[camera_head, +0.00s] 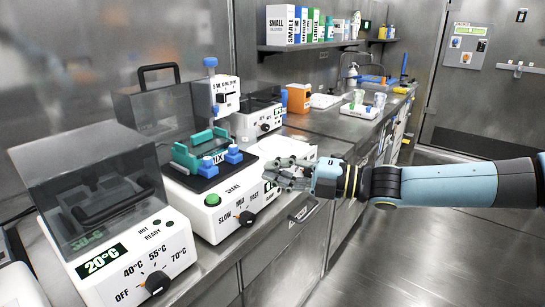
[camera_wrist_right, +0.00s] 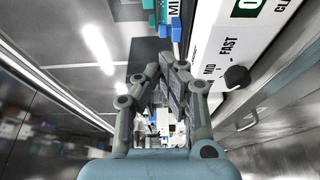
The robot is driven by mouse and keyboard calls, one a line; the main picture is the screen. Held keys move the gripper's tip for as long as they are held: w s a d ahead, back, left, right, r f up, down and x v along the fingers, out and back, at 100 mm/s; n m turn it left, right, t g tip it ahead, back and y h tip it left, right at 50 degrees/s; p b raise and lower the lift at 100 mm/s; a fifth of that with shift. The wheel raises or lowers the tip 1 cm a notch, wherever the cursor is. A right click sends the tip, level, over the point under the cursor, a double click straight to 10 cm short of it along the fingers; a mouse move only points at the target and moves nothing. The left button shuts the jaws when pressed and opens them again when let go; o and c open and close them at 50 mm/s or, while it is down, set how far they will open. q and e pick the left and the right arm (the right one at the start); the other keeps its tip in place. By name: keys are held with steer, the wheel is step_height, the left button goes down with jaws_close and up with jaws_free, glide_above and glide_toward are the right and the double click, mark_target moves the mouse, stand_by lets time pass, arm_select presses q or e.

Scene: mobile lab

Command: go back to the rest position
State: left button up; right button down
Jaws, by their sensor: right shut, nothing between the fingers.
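My right gripper (camera_head: 277,176) reaches in from the right in the head view, in front of the shaker (camera_head: 212,218) and close to its right side. Its fingers are shut with nothing between them. In the right wrist view the gripper (camera_wrist_right: 168,62) shows from behind, with the shaker front (camera_wrist_right: 215,60) and its dark knob to the right. Whether the fingers touch the shaker I cannot tell. My left gripper is not in either view.
A heater (camera_head: 135,262) with a clear lid stands at front left. A teal rack (camera_head: 200,150) and blue pieces sit on the shaker. The steel counter (camera_head: 325,121) runs back to a white tray (camera_head: 360,110) with cups. The floor (camera_head: 420,250) at right is clear.

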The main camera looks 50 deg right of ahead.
steer(key=shift+s+d+f, duration=0.1)
steer(key=shift+s, duration=0.05)
steer(key=s+d+f+m+g+h, duration=0.1)
steer(key=s+f+m+h, duration=0.25)
steer(key=f, duration=0.65)
steer(key=s+f+m+g+h, duration=0.25)
steer(key=f+m, duration=0.25)
steer(key=f, duration=0.5)
steer(key=s+d+f+m+g+h, duration=0.15)
steer(key=s+f+m, duration=0.25)
steer(key=f, duration=0.6)
steer(key=s+a+f+m+g+h, duration=0.1)
steer(key=s+a+f+m+g, duration=0.55)
steer(key=s+f, duration=0.7)
steer(key=s+a+f+m+g, duration=0.2)
steer(key=s+a+f, duration=0.1)
steer(key=s, duration=0.5)
steer(key=s+a+f+m+g, duration=0.1)
steer(key=s+a+f+g, duration=0.1)
steer(key=s, duration=0.6)
steer(key=shift+s+a+f+m+b, duration=0.15)
steer(key=shift+a+f+m+b, duration=0.2)
steer(key=shift+a+f, duration=0.45)
